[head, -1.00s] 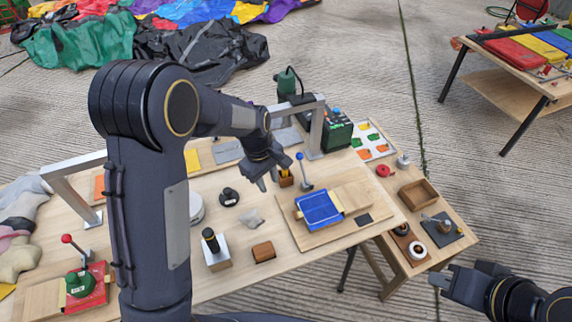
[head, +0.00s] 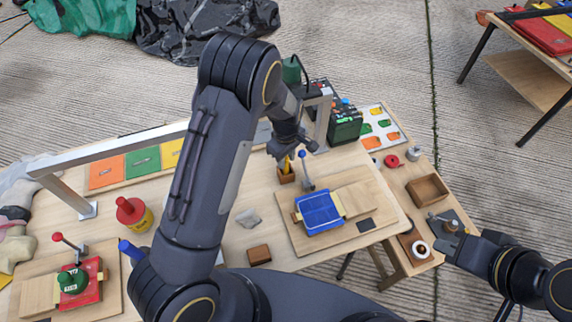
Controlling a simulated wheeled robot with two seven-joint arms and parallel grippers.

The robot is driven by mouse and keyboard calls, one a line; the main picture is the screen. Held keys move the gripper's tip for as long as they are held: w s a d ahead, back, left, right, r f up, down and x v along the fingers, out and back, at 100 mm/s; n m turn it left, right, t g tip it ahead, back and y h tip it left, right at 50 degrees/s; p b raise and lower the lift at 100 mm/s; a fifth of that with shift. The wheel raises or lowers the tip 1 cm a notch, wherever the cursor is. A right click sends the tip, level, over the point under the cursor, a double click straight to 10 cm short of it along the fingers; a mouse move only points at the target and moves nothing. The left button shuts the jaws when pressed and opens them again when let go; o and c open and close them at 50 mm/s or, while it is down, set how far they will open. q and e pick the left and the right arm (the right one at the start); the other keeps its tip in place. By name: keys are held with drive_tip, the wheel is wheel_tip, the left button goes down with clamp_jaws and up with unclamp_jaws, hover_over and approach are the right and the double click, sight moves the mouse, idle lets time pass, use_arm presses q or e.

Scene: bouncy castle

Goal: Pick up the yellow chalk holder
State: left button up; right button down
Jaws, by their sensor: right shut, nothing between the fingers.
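The yellow chalk holder (head: 287,166) stands upright in a small wooden block (head: 286,177) on the table, behind the blue screen-like panel. My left gripper (head: 291,154) hangs just above it, fingers pointing down and apart, one on each side of its upper end as seen from here. I cannot tell whether the fingers touch it. The gripper partly hides its top. My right gripper (head: 436,220) is shut and empty, over the right side table near a dark pad.
A blue panel (head: 319,212) lies on a wooden board in front. A grey metal frame post (head: 322,125) rises behind. A wooden tray (head: 427,190) sits on the side table.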

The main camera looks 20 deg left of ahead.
sight(286, 164)
use_arm(q)
wheel_tip(286, 164, down, 4)
drive_tip(key=shift+r+p, duration=0.25)
drive_tip(key=shift+p, duration=0.05)
clamp_jaws()
